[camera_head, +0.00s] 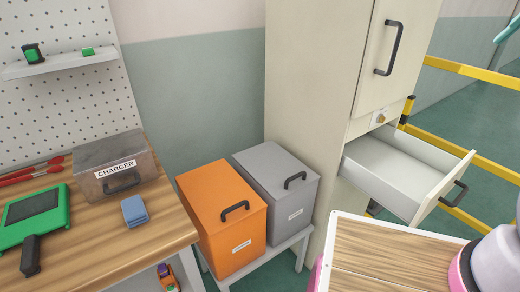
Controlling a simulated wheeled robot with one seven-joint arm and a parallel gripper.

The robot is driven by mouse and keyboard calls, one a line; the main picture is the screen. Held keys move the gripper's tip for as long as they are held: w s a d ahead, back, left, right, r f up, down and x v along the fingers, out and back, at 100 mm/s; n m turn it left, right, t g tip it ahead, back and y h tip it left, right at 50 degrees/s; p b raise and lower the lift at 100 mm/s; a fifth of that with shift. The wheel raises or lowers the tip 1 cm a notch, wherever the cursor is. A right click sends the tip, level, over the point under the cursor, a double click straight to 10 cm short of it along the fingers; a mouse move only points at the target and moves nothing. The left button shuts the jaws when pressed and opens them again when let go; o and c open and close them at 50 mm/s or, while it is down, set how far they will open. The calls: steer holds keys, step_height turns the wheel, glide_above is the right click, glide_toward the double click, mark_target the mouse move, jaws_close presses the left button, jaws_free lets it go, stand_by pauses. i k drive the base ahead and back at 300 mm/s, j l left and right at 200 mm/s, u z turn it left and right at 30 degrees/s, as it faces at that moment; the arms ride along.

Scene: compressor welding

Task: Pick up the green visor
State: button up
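The green visor (35,217) is a flat green frame around a dark rectangular window, with a black handle pointing toward the front. It lies on the wooden workbench (110,247) at the left, and its left edge is close to the picture's edge. My gripper is not clearly in view. Part of my arm shows at the lower right, far from the visor, with a pink ring on a grey link.
A grey charger box (115,165), a blue block (134,211) and red-handled tools (30,174) are near the visor. Orange (222,215) and grey (278,189) boxes stand right of the bench. A cabinet drawer (398,173) hangs open. Yellow rails (470,72) stand behind.

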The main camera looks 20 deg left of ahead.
mark_target(25, 219)
steer(key=u, duration=2.75)
steer(key=z, duration=0.45)
steer(key=j+z, duration=0.15)
steer(key=z, duration=0.25)
steer(key=j+z, duration=0.1)
steer(key=z, duration=0.35)
steer(key=j+z, duration=0.25)
steer(key=j, duration=0.2)
steer(key=k+j+z, duration=0.25)
steer(key=j, duration=0.15)
steer(key=j+z, duration=0.25)
steer(key=j, duration=0.15)
steer(key=k+j+z, duration=0.15)
steer(key=j+z, duration=0.15)
steer(key=k+j+z, duration=0.25)
steer(key=j, duration=0.15)
steer(key=k+j, duration=0.3)
steer(key=j, duration=0.2)
steer(key=k+j, duration=0.3)
steer(key=j, duration=0.2)
steer(key=k+j+z, duration=0.1)
steer(key=k+j, duration=0.2)
steer(key=j, duration=0.15)
